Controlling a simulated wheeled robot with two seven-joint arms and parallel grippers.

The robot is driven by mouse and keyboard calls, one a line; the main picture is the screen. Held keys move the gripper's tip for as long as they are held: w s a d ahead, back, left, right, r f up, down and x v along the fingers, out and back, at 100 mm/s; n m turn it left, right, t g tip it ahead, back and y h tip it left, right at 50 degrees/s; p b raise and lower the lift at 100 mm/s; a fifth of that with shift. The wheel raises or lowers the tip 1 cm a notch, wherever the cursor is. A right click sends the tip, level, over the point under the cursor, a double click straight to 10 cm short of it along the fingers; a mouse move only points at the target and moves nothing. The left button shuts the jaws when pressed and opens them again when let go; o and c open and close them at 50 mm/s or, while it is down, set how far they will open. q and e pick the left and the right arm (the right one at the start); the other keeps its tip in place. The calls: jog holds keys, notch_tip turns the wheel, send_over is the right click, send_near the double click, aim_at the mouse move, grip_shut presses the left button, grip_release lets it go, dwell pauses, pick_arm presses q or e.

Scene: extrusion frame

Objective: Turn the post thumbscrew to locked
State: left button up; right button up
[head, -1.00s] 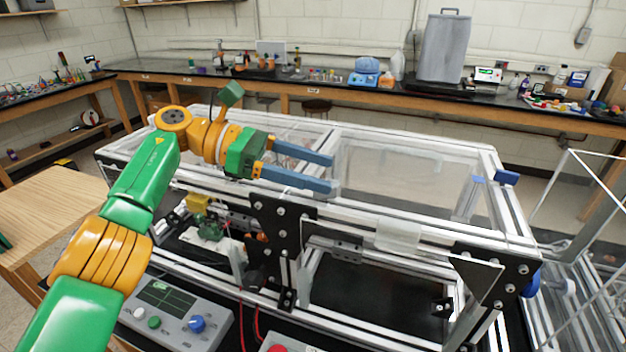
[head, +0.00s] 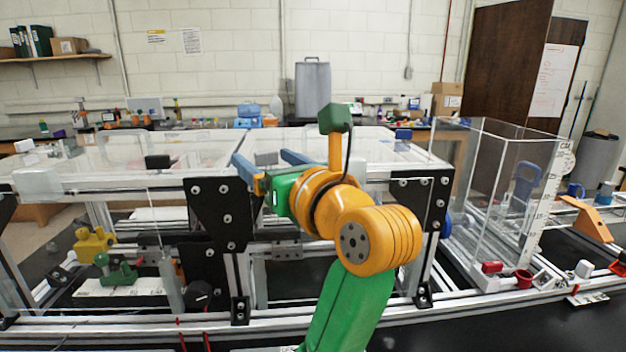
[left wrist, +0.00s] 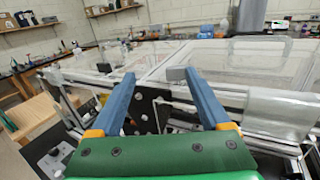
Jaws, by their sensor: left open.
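I cannot tell for sure which part is the post thumbscrew. A black knob (head: 198,293) sits low on the frame beside the left black corner plate (head: 222,213). A blue knob (head: 445,225) shows at the right black corner plate (head: 421,200), partly hidden. No lock marking can be read. My left gripper (head: 262,155) is open and empty, its blue fingers over the top of the extrusion frame (head: 110,181). In the left wrist view the fingers (left wrist: 159,75) are spread with nothing between them. My right gripper is not in view.
Clear panels cover the frame top. A yellow block (head: 94,242) and a green clamp (head: 116,269) sit inside at left.

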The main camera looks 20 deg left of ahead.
aim_at(266, 154)
pick_arm(q)
jog(key=shift+t+h, duration=0.5)
jog(key=shift+h, duration=0.1)
jog(key=w+a+p, duration=0.1)
jog(key=w, duration=0.1)
jog(key=w+a+p, duration=0.1)
jog(key=w+a, duration=0.1)
jog(key=w+a+f+p, duration=0.1)
jog(key=w, duration=0.1)
jog(key=shift+a, duration=0.35)
jog(key=shift+d, duration=0.1)
jog(key=shift+d+r, duration=0.1)
jog(key=shift+c, duration=0.2)
grip_shut()
jog(key=shift+s+f+m+t+h+b, duration=0.1)
jog(key=shift+f+m+t+h+b, duration=0.15)
jog(key=shift+m+t+h+b, duration=0.4)
jog(key=m+t+h, duration=0.1)
jog(key=m+h, duration=0.1)
jog(key=m+t+h, duration=0.1)
jog(key=t+h, duration=0.1)
jog(key=shift+r+m+t, duration=0.2)
jog(key=shift+m+t, duration=0.05)
jog(key=shift+m, duration=0.1)
jog(key=shift+o, duration=0.2)
grip_release()
